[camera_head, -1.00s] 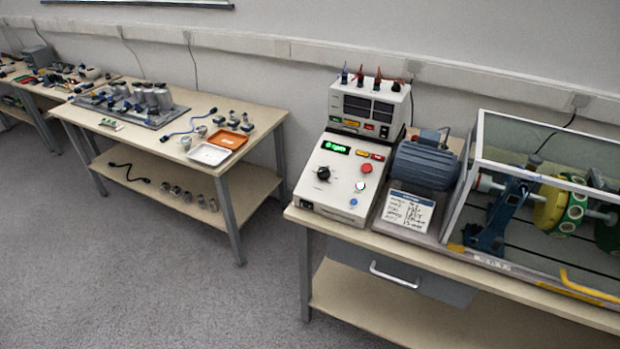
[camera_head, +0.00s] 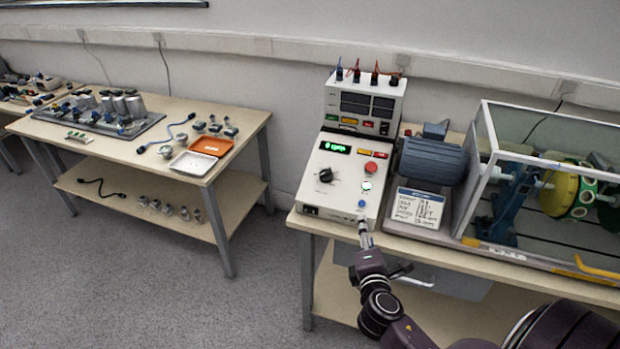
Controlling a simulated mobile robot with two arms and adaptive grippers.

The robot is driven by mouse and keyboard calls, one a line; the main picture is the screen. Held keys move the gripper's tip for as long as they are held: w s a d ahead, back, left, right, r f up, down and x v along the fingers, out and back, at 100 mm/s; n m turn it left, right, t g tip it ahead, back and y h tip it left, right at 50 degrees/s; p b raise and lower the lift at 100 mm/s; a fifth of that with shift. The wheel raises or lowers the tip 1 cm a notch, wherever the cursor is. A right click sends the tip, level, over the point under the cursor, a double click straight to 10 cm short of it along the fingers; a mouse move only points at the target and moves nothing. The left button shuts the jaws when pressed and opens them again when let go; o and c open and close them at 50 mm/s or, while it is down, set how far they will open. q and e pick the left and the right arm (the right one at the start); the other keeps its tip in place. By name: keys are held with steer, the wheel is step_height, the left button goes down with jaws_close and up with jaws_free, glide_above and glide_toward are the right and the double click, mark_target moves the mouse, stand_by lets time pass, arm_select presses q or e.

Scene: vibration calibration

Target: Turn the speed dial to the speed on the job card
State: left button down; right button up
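The speed dial, a black knob (camera_head: 326,175), sits on the sloping face of the white control box (camera_head: 345,193) on the right bench. A green lit display (camera_head: 335,147) is above it; its digits are too blurred to read. The job card (camera_head: 417,207), white with a blue top and handwriting, stands right of the box; its text is not legible. My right gripper (camera_head: 364,232) is at the box's front edge, just below the blue button, apart from the dial. Its fingers look narrow, and I cannot tell whether they are open. My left gripper is not in view.
Red (camera_head: 371,167), lit green-white and blue (camera_head: 361,204) buttons lie right of the dial. A blue-grey motor (camera_head: 432,160) and a clear-walled guard (camera_head: 540,150) around the shaft stand to the right. Another bench (camera_head: 150,140) with trays is at left, with open floor between.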

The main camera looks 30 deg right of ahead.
steer(key=w+r+n+t+y, duration=0.1)
steer(key=w+r+n+t, duration=0.4)
steer(key=n, duration=0.5)
steer(key=n+y, duration=0.5)
steer(key=n, duration=0.7)
glide_toward(326, 175)
steer(key=shift+w+d, duration=0.2)
steer(key=shift+w, duration=0.1)
steer(key=shift+w+n, duration=0.2)
steer(key=shift+n, duration=0.2)
steer(key=shift+w+d+b, duration=0.2)
steer(key=shift+w+b, duration=0.05)
steer(key=shift+w, duration=1.6)
steer(key=shift+w+d+b, duration=0.2)
steer(key=shift+w+b, duration=0.05)
steer(key=shift+w, duration=1.6)
steer(key=shift+c, duration=0.3)
steer(key=c, duration=1.1)
steer(key=shift+m+h, duration=0.3)
